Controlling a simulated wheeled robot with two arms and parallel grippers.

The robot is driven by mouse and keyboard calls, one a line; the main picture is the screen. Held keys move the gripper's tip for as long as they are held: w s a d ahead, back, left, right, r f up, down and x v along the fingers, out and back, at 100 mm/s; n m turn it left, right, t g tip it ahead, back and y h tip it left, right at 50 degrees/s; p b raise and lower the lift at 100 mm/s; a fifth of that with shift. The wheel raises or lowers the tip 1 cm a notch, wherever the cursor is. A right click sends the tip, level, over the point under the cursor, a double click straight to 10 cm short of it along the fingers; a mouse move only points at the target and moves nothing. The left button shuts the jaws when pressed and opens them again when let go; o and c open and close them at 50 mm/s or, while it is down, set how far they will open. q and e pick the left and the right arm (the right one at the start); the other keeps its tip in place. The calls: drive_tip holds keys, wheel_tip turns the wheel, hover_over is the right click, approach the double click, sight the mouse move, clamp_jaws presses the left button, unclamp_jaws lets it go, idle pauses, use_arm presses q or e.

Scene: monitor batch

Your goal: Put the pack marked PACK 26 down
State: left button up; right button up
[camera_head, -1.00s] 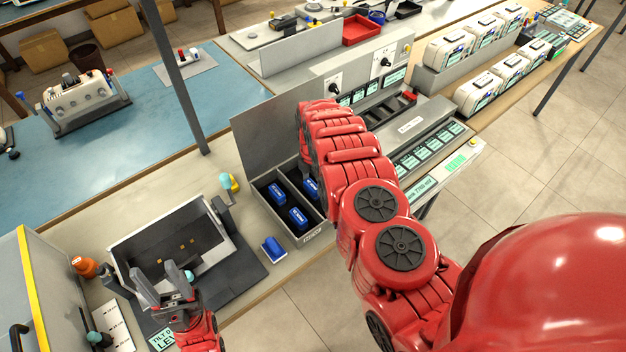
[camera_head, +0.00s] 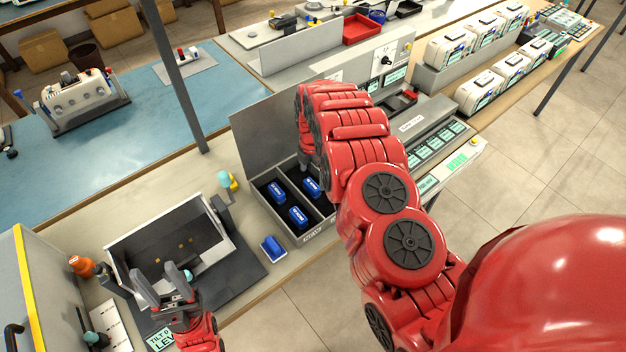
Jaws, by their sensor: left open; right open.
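Several blue packs with white lettering are in view; the lettering is too small to tell which is PACK 26. Three stand in the black-lined grey box: a left one (camera_head: 277,191), a front one (camera_head: 298,217) and a right one (camera_head: 312,187). Another blue pack (camera_head: 273,248) lies on the bench outside the box. My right gripper (camera_head: 305,163) hangs by the box's right rear part, mostly hidden by my red arm; it is open, and no pack shows in it. My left gripper (camera_head: 162,286) is open and empty over the front of the grey tray station (camera_head: 207,285).
The box's raised lid (camera_head: 262,135) stands behind it. A dark post (camera_head: 178,85) rises at the bench's back edge. An orange bottle (camera_head: 82,266) stands at left. A device row with green screens (camera_head: 440,140) lies right of my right arm.

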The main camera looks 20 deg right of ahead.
sight(313, 183)
wheel_tip(313, 183, up, 4)
drive_tip(key=shift+f+b, duration=0.1)
drive_tip(key=shift+b, duration=0.75)
wheel_tip(313, 183, up, 5)
drive_tip(key=p, duration=0.4)
